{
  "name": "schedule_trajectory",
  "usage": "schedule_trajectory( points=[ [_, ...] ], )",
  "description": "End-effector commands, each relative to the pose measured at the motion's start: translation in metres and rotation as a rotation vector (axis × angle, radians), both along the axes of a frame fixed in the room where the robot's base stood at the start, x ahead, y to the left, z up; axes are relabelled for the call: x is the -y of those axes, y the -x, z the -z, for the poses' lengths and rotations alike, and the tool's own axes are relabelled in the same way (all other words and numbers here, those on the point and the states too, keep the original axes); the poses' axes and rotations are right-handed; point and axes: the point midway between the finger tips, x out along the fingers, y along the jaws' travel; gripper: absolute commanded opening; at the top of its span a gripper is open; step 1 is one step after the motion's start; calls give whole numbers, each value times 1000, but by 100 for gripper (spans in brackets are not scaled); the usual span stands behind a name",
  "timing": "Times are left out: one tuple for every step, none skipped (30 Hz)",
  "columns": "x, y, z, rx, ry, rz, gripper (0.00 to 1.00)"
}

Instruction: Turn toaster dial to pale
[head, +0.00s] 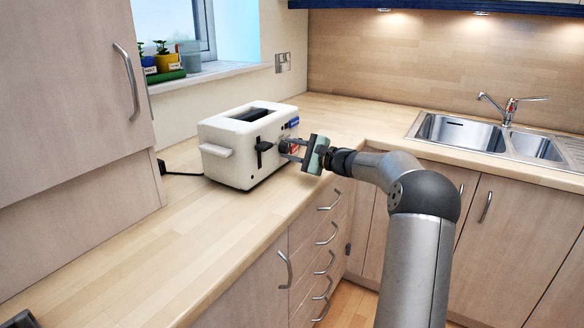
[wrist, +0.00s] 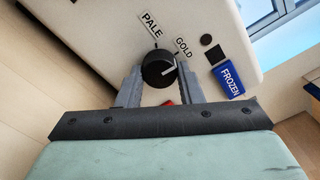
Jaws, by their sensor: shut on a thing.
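The white toaster (head: 228,165) stands on the wooden worktop. In the wrist view, its black dial (wrist: 157,64) sits on the cream toaster face (wrist: 105,40). A PALE label (wrist: 151,24) is above the dial and a GOLD label (wrist: 184,47) is at its upper right. The dial's white mark points right, a little below the GOLD label. My gripper (head: 288,150) is at the toaster's control face, its fingers shut on the dial from either side. It also shows in the wrist view (wrist: 160,76). The dial is hard to make out in the head view.
A blue FROZEN button (wrist: 229,80) and a small dark button (wrist: 215,55) are right of the dial. A black lever (head: 262,150) is on the toaster. The worktop (head: 150,255) in front is clear. A sink (head: 460,135) is at the right.

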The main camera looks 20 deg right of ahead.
Motion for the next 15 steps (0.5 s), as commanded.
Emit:
schedule_trajectory(
  points=[
    [0, 0, 9, 28, 39, 0, 10],
    [0, 0, 9, 44, 62, 0, 10],
    [0, 0, 9, 67, 94, 0, 10],
    [0, 0, 9, 83, 118, 0, 10],
    [0, 0, 9, 99, 141, 0, 10],
    [0, 0, 9, 120, 171, 0, 10],
    [0, 0, 9, 137, 195, 0, 10],
    [0, 0, 9, 153, 218, 0, 10],
    [0, 0, 9, 174, 250, -1, 10],
    [0, 0, 8, 191, 273, 0, 10],
    [0, 0, 8, 207, 296, 0, 10],
    [0, 0, 8, 229, 327, 0, 10],
    [0, 0, 8, 244, 351, -1, 10],
    [0, 0, 8, 260, 374, -1, 10],
    [0, 0, 8, 282, 404, 0, 10]
  ],
)
